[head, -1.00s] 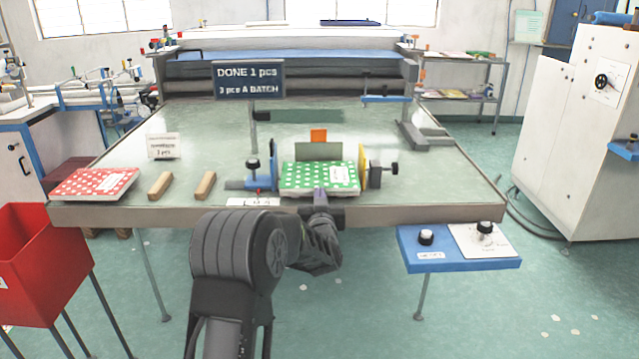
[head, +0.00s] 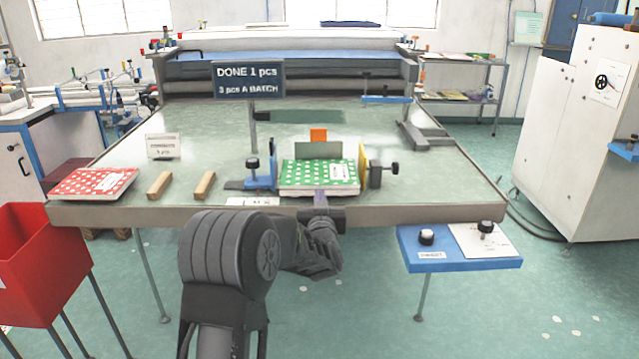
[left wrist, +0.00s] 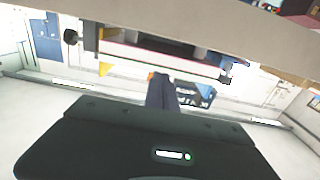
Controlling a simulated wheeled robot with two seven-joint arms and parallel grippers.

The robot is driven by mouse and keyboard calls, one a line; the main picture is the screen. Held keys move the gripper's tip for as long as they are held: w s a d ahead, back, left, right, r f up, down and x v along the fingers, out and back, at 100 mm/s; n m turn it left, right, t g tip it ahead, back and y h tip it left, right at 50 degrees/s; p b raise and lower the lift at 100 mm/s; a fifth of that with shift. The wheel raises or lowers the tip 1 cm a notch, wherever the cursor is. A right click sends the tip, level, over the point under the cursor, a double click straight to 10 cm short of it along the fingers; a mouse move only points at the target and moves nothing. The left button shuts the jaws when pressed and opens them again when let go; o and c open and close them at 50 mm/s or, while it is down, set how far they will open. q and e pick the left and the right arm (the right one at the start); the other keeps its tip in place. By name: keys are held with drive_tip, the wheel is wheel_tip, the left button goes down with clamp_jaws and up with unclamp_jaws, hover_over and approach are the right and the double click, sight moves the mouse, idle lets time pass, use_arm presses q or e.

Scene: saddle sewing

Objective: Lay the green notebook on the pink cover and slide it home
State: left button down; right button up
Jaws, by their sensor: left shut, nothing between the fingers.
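The green notebook (head: 317,174) with white dots and a white label lies flat at the front of the table, between a blue guide on its left and a yellow guide on its right. A pale layer shows under its near edge. I cannot clearly make out the pink cover in the head view; a thin pink line (left wrist: 160,62) shows along a pale edge in the left wrist view. My left gripper (head: 320,197) is shut and empty at the notebook's near edge; I cannot tell whether it touches. Its fingers also show in the left wrist view (left wrist: 162,92). My right gripper is not in view.
The blue guide (head: 263,175) and yellow guide (head: 362,168) flank the notebook, with a grey-green upright plate (head: 318,150) behind. A red dotted notebook (head: 93,183) and two wooden bars (head: 204,185) lie left. A sign (head: 248,80) reads "DONE 1 pcs". A blue control panel (head: 458,258) stands front right.

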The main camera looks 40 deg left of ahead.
use_arm(q)
drive_tip(key=v, duration=0.3)
idle(0.6)
drive_tip(key=s+d+f+m+g+h, duration=0.1)
drive_tip(key=s+d+f+g+h, duration=0.15)
drive_tip(key=d+f, duration=0.65)
drive_tip(key=s+d+f+m+g+h, duration=0.1)
drive_tip(key=s+d+f+h, duration=0.25)
drive_tip(key=d+f, duration=0.5)
drive_tip(key=s+d+f+m+g+h, duration=0.15)
drive_tip(key=s+d+f+h, duration=0.35)
drive_tip(key=f, duration=0.6)
drive_tip(key=s+d+f+g+h, duration=0.1)
drive_tip(key=s+d+f+g, duration=0.2)
drive_tip(key=s+d, duration=0.3)
drive_tip(key=s+d+f+m+g+h, duration=0.1)
drive_tip(key=s+d+f+g, duration=0.2)
drive_tip(key=s+d+f, duration=0.3)
drive_tip(key=s+d+f+m+g+h, duration=0.1)
drive_tip(key=s+d+f, duration=0.4)
drive_tip(key=s, duration=0.8)
drive_tip(key=shift+s+d+g+h, duration=0.35)
drive_tip(key=shift+d+g+h, duration=0.15)
drive_tip(key=shift+d+g, duration=0.55)
